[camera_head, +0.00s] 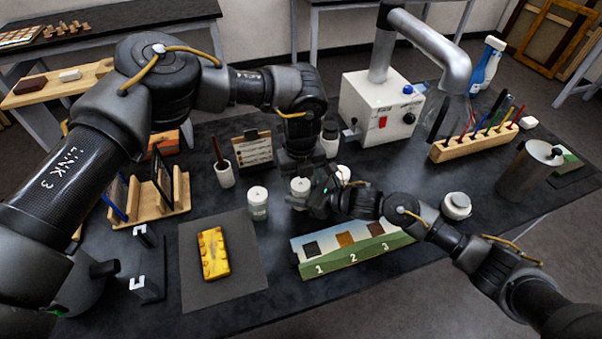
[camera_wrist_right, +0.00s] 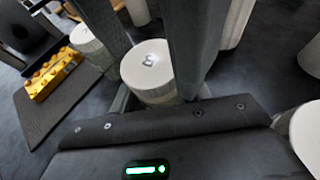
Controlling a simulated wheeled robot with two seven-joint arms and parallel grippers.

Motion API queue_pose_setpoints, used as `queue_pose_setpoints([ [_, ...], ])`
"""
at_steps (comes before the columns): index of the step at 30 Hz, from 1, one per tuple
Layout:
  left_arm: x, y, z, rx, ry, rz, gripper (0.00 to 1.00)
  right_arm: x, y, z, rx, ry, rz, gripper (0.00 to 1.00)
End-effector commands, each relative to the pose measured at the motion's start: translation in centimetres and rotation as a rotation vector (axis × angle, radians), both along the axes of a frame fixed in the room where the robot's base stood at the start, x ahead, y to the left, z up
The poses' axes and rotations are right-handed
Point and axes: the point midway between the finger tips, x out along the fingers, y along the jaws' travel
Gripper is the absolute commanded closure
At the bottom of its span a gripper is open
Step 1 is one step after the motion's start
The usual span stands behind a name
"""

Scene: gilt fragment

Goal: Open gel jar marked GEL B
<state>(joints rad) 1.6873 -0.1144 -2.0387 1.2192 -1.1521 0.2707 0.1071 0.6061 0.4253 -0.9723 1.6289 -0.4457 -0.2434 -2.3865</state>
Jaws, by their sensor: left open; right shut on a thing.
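A small jar with a white lid (camera_head: 299,186) stands on the dark table, partly hidden by my grippers. In the right wrist view its lid (camera_wrist_right: 148,66) carries a dark letter, seen sideways, that looks like a B. The lid sits on the jar. My right gripper (camera_head: 318,192) reaches in from the right, low, and is shut on this jar, with a finger on either side. My left gripper (camera_head: 303,167) points down just above the lid, open; its fingertips are hard to make out. A similar white-lidded jar (camera_head: 257,202) stands to the left; another (camera_head: 343,173) is partly hidden to the right.
A gilt fragment (camera_head: 213,253) lies on a grey mat (camera_head: 249,281) at front left. A numbered swatch board (camera_head: 352,261) is in front of the right gripper. A brush pot (camera_head: 224,175) and clipboard (camera_head: 253,150) stand behind. A white box with a duct (camera_head: 377,107) is at the back.

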Motion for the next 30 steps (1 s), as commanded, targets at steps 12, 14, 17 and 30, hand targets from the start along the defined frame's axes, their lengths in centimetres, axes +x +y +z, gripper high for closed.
queue_pose_setpoints([
  [12,0.02,0.0,0.01,0.0,-0.001,0.0,0.7,0.02,0.03,0.07,0.002,-0.001,0.0,1.0],
  [14,0.03,-0.01,0.01,0.0,-0.001,0.0,0.78,0.02,0.03,0.07,0.002,-0.001,0.0,1.0],
  [17,0.02,-0.03,0.01,-0.001,0.0,0.009,0.81,0.01,0.04,0.07,0.002,-0.001,0.0,1.0],
  [30,0.06,-0.09,0.09,-0.002,-0.002,0.534,0.81,-0.03,0.07,0.07,0.002,-0.001,0.001,1.0],
])
